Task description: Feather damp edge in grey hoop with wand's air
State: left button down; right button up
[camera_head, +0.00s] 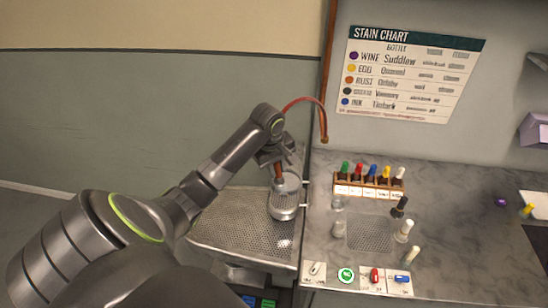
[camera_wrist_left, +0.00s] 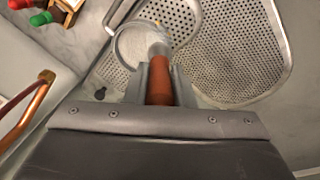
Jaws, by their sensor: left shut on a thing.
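My left gripper (camera_head: 278,165) is shut on the wand (camera_head: 279,174), around its reddish-brown handle. In the left wrist view, the wand (camera_wrist_left: 159,85) sits between the two fingers of the left gripper (camera_wrist_left: 160,80), its grey nozzle pointing at the grey hoop. The grey hoop (camera_head: 284,215) lies below the gripper on the perforated board. The hoop's pale rim (camera_wrist_left: 117,45) also shows in the left wrist view, with whitish, faintly yellow cloth (camera_wrist_left: 176,16) inside. The nozzle overlaps the hoop's near edge; I cannot tell the gap. The damp edge is not clear. My right gripper is out of view.
A red hose (camera_head: 308,99) arches behind the arm to the wooden post. On the marble counter (camera_head: 455,220) stand a rack (camera_head: 368,188) of colored bottles and several loose bottles. A stain chart (camera_head: 408,75) hangs on the wall.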

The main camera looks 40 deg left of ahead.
pick_arm(q)
jog(key=shift+w+d, duration=0.1)
jog(key=shift+w+d, duration=0.3)
jog(key=shift+d, duration=0.2)
jog(key=shift+w+d, duration=0.3)
jog(key=shift+d, duration=0.2)
jog(key=shift+w, duration=0.2)
jog(key=shift+w+d, duration=0.1)
jog(key=shift+w, duration=2.1)
jog(key=w+v, duration=0.1)
jog(key=v, duration=0.5)
jog(key=shift+r, duration=0.55)
